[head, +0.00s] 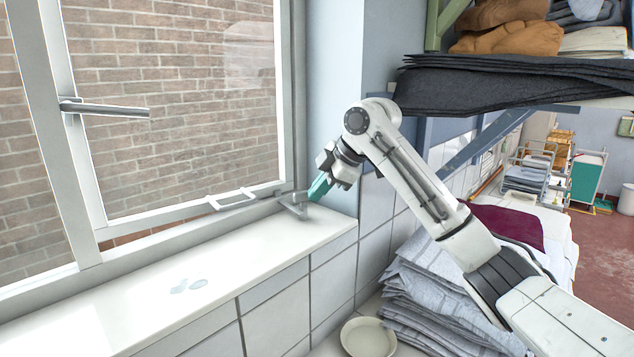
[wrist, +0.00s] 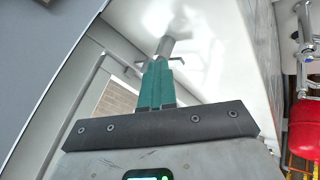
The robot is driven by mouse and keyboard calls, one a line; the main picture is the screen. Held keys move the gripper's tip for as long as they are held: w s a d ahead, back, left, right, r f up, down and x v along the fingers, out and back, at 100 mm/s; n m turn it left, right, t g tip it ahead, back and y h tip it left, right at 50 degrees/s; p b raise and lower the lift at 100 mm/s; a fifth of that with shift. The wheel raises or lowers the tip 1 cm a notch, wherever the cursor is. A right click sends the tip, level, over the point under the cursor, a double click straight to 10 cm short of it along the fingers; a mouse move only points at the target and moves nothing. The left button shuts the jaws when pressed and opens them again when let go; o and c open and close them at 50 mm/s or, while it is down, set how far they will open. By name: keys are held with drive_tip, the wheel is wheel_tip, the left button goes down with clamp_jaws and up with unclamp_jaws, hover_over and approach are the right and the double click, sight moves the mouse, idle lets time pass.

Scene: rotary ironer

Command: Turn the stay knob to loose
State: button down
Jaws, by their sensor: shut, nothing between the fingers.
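The window stay's grey metal fitting (head: 294,204) stands at the right end of the white sill, by the window frame's lower corner. Its knob cannot be told apart clearly in the head view. My gripper (head: 319,188), with green fingers, is just right of and slightly above this fitting. In the wrist view a grey post with short side arms (wrist: 166,48) shows just beyond the fingertips (wrist: 158,62). The fingers are together with nothing between them. I cannot tell whether they touch the fitting. The knob's setting cannot be read.
The window has a lever handle (head: 105,109) and a pale rectangular catch (head: 232,199). Wet patches (head: 188,286) lie on the otherwise clear sill (head: 130,318). Folded linen (head: 440,290) and a bowl (head: 368,338) are below my arm. A loaded shelf (head: 500,82) is at right.

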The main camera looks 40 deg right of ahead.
drive_tip(key=shift+w+d+r+p, duration=0.1)
drive_tip(key=shift+w+d+p, duration=0.05)
drive_tip(key=shift+d+p, duration=0.3)
idle(0.6)
